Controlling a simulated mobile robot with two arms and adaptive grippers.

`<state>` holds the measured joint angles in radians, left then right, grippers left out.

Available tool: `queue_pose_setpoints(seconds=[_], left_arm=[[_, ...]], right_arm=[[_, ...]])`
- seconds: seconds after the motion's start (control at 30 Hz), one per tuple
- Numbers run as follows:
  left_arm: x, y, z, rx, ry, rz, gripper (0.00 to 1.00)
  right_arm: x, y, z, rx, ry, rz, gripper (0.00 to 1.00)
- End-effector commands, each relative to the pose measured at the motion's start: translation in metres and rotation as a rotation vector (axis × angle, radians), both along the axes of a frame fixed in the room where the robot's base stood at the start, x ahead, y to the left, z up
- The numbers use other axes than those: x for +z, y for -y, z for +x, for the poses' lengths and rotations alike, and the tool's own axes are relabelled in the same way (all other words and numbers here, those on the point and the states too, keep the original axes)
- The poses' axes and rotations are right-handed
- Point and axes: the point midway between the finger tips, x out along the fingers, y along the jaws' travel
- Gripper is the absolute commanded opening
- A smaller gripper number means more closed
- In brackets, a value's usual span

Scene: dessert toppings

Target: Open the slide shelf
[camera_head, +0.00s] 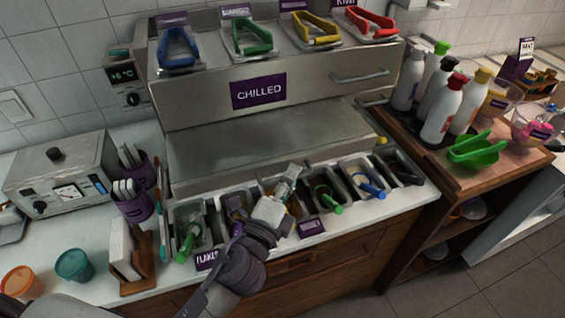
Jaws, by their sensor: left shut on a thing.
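The metal slide shelf (235,143) lies below the front panel of the chilled unit (205,98), its flat top showing and its front edge over the back of the topping bins. My left gripper (290,174) reaches up from the bottom over the bins, its fingertips at the middle of the shelf's front edge. It is shut on the shelf edge, though the exact contact is small and partly hidden by the gripper. A bar handle (360,76) is on the unit's panel at right. My right gripper is not in view.
Topping bins with green (337,208) and blue (369,186) handled scoops stand in front of the shelf. Coloured tongs (315,38) lie on top of the unit.

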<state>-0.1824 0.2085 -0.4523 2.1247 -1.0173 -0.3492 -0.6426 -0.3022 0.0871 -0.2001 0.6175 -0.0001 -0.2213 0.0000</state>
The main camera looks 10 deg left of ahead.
Motion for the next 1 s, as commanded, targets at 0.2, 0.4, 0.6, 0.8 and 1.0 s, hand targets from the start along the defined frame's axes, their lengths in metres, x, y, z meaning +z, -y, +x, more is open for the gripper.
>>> queue_pose_setpoints(seconds=[0.2,0.4,0.6,0.8,1.0], left_arm=[[-0.002,0.009,-0.014,-0.001,-0.004,0.0,0.0],[-0.002,0.01,-0.015,-0.001,-0.003,0.001,0.0],[-0.002,0.01,-0.014,-0.001,-0.003,0.001,0.18],[-0.001,0.01,-0.014,-0.001,-0.003,0.001,0.36],[-0.001,0.01,-0.015,0.0,-0.003,0.001,0.36]], right_arm=[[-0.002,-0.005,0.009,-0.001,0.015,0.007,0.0],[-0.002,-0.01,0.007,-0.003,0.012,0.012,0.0],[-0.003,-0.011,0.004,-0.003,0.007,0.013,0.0],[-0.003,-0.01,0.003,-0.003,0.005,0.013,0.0],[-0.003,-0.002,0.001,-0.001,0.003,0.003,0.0]])
